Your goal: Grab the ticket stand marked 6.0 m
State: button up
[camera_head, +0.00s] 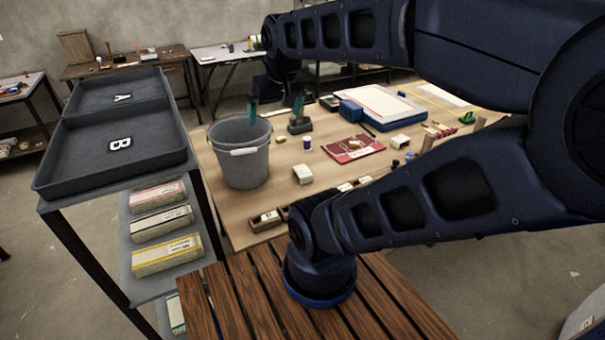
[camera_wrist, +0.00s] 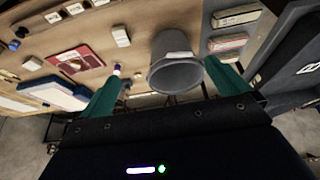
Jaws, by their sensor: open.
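My gripper (camera_head: 275,107) is open and empty, with two teal fingers above the far side of the grey bucket (camera_head: 240,165). In the wrist view the fingers (camera_wrist: 160,74) spread either side of the bucket (camera_wrist: 180,78). No mark reading 6.0 m is legible, so I cannot tell which piece is that ticket stand. Small pale blocks stand on the table: one (camera_head: 302,174) right of the bucket, another (camera_head: 400,142) farther right. A small wooden holder with a pale label (camera_head: 267,217) sits at the near edge, with similar pieces partly hidden by my arm.
The wooden table (camera_head: 220,207) also holds a red booklet (camera_head: 352,149), a blue-and-white pad (camera_head: 380,106) and a small purple-and-white bottle (camera_head: 306,144). Dark trays marked A (camera_head: 122,97) and B (camera_head: 120,143) top a rack at left, with boxes (camera_head: 166,253) below.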

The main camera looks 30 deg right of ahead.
dwell(0.3)
jog(key=n+g, duration=0.5)
jog(key=n, duration=1.2)
send_over(303, 171)
notch_tip(303, 171, down, 28)
jog(key=f, duration=0.1)
jog(key=shift+f, duration=2.45)
jog(key=shift+w+f, duration=0.2)
jog(key=shift+f, duration=2.35)
jog(key=shift+c, duration=0.4)
jog(key=c, duration=0.9)
